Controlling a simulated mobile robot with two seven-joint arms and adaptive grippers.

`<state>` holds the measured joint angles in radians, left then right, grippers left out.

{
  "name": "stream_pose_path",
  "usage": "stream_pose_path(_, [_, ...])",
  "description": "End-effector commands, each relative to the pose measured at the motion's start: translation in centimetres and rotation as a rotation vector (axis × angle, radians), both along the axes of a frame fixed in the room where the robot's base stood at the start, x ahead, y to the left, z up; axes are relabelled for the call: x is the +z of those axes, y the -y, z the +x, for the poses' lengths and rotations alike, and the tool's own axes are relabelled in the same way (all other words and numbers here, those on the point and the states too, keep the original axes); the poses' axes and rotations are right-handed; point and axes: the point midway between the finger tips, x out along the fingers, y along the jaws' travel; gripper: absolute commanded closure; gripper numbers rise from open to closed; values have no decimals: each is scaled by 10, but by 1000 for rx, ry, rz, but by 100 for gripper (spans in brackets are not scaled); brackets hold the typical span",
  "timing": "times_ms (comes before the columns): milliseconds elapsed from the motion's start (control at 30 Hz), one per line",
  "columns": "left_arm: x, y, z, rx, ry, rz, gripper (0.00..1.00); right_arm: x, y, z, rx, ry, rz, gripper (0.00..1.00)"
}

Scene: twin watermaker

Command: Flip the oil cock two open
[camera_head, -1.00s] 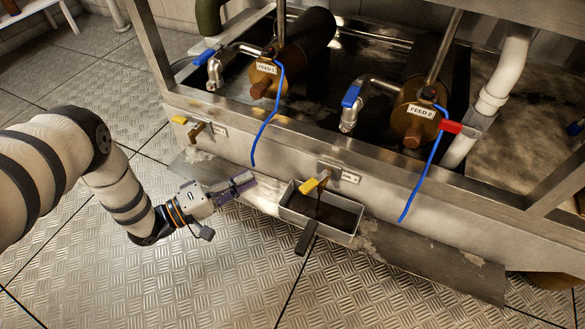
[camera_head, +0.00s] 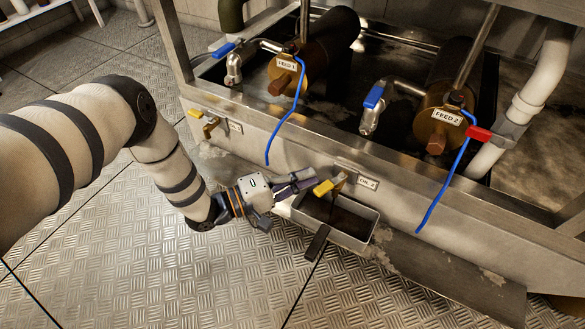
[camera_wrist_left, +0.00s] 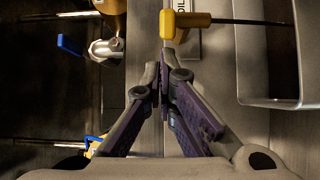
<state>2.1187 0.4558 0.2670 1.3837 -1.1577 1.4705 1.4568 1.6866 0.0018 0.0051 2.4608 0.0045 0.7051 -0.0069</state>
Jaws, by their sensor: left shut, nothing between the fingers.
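Oil cock two is a small valve with a yellow lever (camera_head: 325,188) beside the label "OIL 2" (camera_head: 368,183) on the front of the steel frame. Its yellow lever (camera_wrist_left: 186,20) also shows at the top of the left wrist view. My left gripper (camera_head: 314,178) is shut and empty, with purple finger pads. Its tips are close to the left end of the lever. In the left wrist view the closed tips (camera_wrist_left: 163,66) are a little below the lever, with a small gap visible. My right gripper is not in view.
An open metal tray (camera_head: 345,236) with a black handle (camera_head: 317,243) sits below the cock. Another yellow lever (camera_head: 194,113) is farther left. Blue-handled valves (camera_head: 373,97) and dangling blue cables (camera_head: 440,195) are above. The floor (camera_head: 180,270) in front is clear.

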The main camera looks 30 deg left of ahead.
Motion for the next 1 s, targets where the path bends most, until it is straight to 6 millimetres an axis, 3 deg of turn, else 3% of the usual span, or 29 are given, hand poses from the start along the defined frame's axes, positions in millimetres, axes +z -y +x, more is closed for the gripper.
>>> stream_pose_path(367, [1,3,-3,23,1,-3,100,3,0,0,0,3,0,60])
stream_pose_path(600, [4,20,-21,277,-2,-3,100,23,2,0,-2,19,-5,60])
stream_pose_path(1000, [0,25,-24,275,1,1,100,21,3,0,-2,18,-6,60])
